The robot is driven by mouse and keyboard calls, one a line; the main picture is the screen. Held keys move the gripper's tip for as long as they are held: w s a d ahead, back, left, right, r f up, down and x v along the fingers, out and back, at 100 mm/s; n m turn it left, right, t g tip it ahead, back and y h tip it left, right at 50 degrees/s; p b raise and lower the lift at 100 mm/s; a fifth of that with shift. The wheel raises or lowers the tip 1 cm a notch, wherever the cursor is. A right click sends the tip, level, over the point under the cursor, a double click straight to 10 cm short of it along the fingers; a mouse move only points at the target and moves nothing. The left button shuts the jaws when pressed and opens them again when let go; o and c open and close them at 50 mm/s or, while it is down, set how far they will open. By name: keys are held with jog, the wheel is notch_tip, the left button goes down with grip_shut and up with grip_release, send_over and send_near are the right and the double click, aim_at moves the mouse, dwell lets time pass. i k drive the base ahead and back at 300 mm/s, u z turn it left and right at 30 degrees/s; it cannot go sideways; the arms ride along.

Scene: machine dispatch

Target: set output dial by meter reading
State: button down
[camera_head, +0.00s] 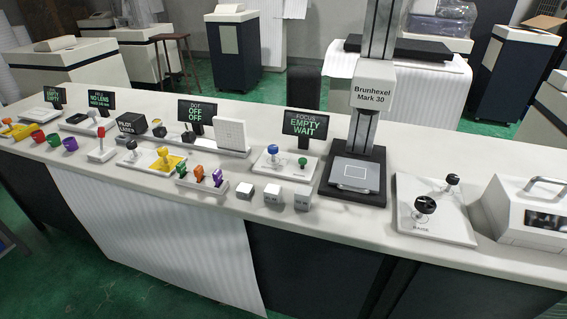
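No part of my gripper shows in this view. Near the right end of the long white bench, a white plate (435,228) carries a larger black knob (424,206) in front and a smaller black knob (452,180) behind it. The plate's lettering is too small to read surely. At the right edge stands a white box (515,220) with a handle and a dark window (543,221), whose reading I cannot make out. I cannot tell which parts are the output dial and the meter. Dark screens read "DOT OFF OFF" (197,112) and "FOCUS EMPTY WAIT" (305,125).
A column machine (374,90) labelled "Brunhexel Mark 30" stands on the bench (400,160). Small white blocks (272,193), coloured stamps (199,173) and coloured cups (54,140) line the front. A white cloth (150,235) hangs from the front edge.

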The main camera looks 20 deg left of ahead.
aim_at(273, 150)
jog(key=z, duration=2.15)
jog(key=k, duration=1.05)
jog(key=u, duration=1.8)
jog(key=i, duration=0.15)
jog(key=u, duration=0.45)
